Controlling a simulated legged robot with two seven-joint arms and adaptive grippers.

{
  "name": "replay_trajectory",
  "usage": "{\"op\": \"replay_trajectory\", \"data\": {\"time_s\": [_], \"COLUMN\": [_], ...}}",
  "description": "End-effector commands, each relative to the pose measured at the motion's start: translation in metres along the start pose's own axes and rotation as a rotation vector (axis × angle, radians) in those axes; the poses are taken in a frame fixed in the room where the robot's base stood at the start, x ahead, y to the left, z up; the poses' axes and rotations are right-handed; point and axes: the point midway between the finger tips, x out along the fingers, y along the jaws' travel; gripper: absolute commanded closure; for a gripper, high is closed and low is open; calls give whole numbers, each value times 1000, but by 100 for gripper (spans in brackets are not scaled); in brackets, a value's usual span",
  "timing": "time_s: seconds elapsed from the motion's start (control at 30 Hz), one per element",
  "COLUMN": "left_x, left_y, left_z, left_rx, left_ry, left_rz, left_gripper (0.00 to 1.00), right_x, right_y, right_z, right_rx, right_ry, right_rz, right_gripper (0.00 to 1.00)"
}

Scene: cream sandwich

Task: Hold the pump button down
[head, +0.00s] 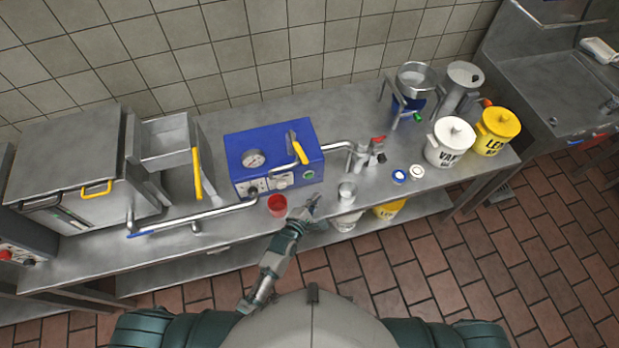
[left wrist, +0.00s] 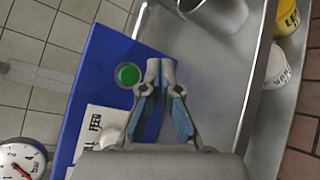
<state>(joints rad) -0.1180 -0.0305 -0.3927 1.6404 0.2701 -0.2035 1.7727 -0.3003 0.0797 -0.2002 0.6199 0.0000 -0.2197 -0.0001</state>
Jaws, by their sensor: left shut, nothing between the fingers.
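The blue pump box (head: 274,152) stands on the steel counter, with a round gauge and a yellow-handled lever on top. Its green round button (left wrist: 128,74) is on the front face, and shows small in the head view (head: 308,174). My left gripper (head: 313,200) is in front of the box near its right end. In the left wrist view its fingers (left wrist: 160,66) are shut together and empty. The tips appear just right of the green button, which is uncovered; I cannot tell their distance from the face. My right gripper is not in view.
A red cup (head: 277,204) stands left of the gripper and a metal cup (head: 346,192) to its right. A metal pipe (head: 225,211) runs along the counter's front left.

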Motion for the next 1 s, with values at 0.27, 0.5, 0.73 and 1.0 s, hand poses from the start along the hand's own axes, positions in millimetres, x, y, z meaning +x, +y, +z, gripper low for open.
{"op": "replay_trajectory", "data": {"time_s": [0.27,0.5,0.73,1.0], "left_x": [25,34,34,34], "left_y": [17,25,26,25], "left_z": [-19,-24,-25,-25], "left_rx": [2,2,1,1], "left_ry": [1,1,1,1], "left_rz": [0,1,0,0], "left_gripper": [100,100,100,100], "right_x": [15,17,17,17], "right_y": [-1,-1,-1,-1], "right_z": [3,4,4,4], "right_rx": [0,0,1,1], "right_ry": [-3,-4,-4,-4], "right_rz": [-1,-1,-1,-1], "right_gripper": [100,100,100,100]}}
